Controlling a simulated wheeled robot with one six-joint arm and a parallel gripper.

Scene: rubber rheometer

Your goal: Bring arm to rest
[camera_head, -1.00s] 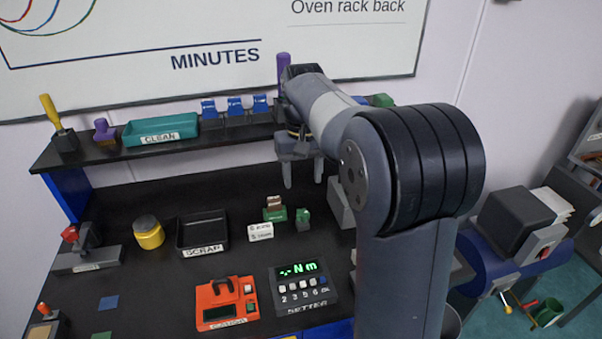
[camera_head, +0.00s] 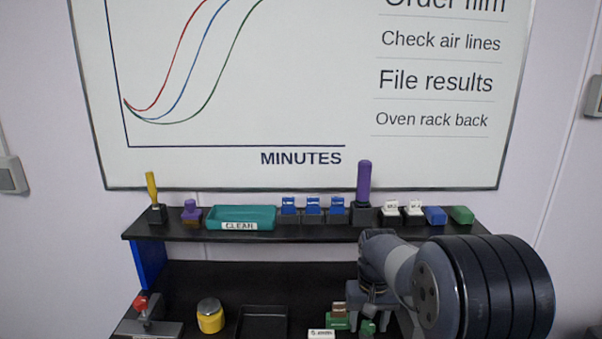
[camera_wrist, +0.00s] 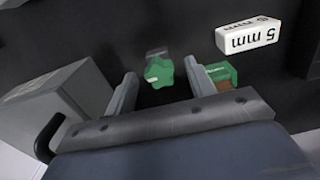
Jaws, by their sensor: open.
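My gripper (camera_head: 368,308) hangs below the front of the shelf, over the black bench, in the head view. In the wrist view my gripper (camera_wrist: 160,70) is open, its two fingers apart with nothing held between them. A small green piece (camera_wrist: 158,72) lies on the black surface beyond the gap between the fingers; it also shows in the head view (camera_head: 368,327). A green block with a brown part (camera_wrist: 222,73) is just beside the right finger. My arm reaches in from the lower right of the head view.
A white "5 mm" block (camera_wrist: 248,36) lies near the green block. A grey box (camera_wrist: 60,105) stands left of my gripper in the wrist view. The shelf (camera_head: 260,236) carries a teal tray (camera_head: 240,212), blue pieces and a purple-handled tool (camera_head: 364,180). A yellow pot (camera_head: 210,316) stands on the bench.

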